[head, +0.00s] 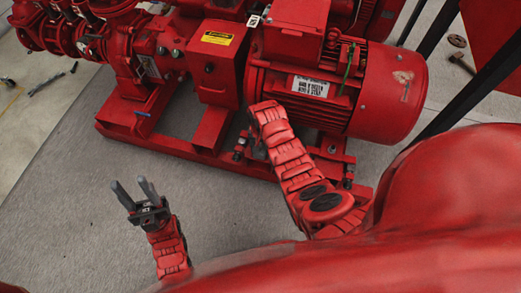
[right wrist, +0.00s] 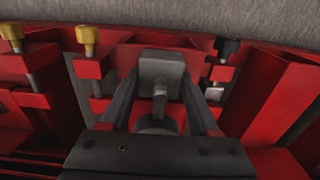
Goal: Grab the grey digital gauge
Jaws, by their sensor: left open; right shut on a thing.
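A small grey block-like thing (right wrist: 161,68) with a short stem, which looks like the grey digital gauge, sits between the fingers of my right gripper (right wrist: 160,88) in the right wrist view. The fingers are shut on it from both sides. No display face shows. It is beside the red pump base, and I cannot tell if it still touches the frame. In the head view my right arm reaches to the base below the motor, and its hand hides the gauge. My left gripper (head: 133,184) is open and empty over the grey floor at the lower left.
The red motor (head: 345,85) and pump stand on a red base frame (head: 180,150) at the back. Brass-topped bolts (right wrist: 88,40) and a black-topped bolt (right wrist: 228,48) stand beside the held thing. The grey floor (head: 80,170) at the left is clear.

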